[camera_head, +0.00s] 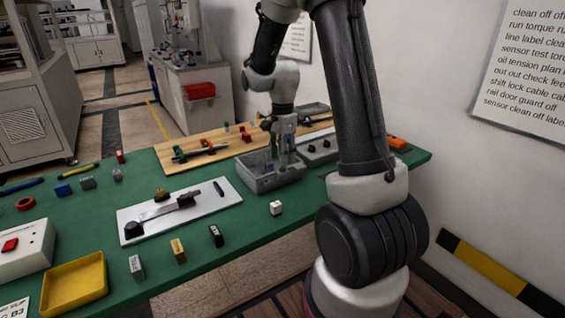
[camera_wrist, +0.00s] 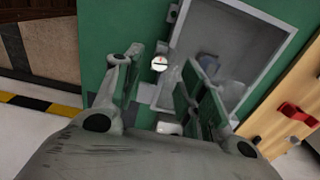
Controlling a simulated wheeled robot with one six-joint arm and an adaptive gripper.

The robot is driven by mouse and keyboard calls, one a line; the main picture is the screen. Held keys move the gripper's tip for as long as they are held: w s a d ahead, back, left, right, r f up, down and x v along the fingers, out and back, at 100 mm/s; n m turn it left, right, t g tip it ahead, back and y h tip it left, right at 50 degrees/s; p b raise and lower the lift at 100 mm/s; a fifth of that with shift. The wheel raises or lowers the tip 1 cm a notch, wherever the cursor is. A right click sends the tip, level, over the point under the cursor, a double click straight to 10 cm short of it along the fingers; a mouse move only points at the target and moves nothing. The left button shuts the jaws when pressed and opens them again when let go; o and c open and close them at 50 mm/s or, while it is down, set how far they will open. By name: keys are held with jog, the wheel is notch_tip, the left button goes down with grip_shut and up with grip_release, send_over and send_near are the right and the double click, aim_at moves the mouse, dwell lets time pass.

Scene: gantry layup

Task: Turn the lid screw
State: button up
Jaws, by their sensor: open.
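A small round pale disc with a red mark (camera_wrist: 159,63) shows between my fingertips in the wrist view. It may be the lid screw, but it is too small to be sure. My gripper (camera_wrist: 160,82) is open, with one finger on each side of the disc; I cannot tell the gap in height. In the head view my gripper (camera_head: 285,150) points down at the grey bin (camera_head: 278,184), and it hides part of the bin. The bin's rim (camera_wrist: 272,72) is to the right of the disc in the wrist view. The disc is not discernible in the head view.
The green table (camera_head: 85,215) holds a white plate with a dark lever (camera_head: 215,203), a yellow tray (camera_head: 75,287) and several small blocks. A wooden board (camera_head: 178,147) with parts lies behind the bin. A white cube (camera_head: 276,208) stands in front of it. The wall is close on the right.

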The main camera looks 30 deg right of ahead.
notch_tip(320, 180, up, 8)
jog(key=shift+r, duration=0.2)
dwell(0.5)
jog(key=s+a+r+n+t, duration=0.2)
jog(key=s+r+n, duration=0.3)
jog(key=s+n, duration=0.4)
jog(key=s+a+r+n+t, duration=0.2)
jog(key=s+n, duration=0.6)
jog(key=s, duration=0.7)
notch_tip(320, 180, up, 3)
jog(key=shift+s+a+f+n, duration=0.1)
jog(key=shift+s+a+n, duration=0.15)
jog(key=shift+a+n, duration=0.25)
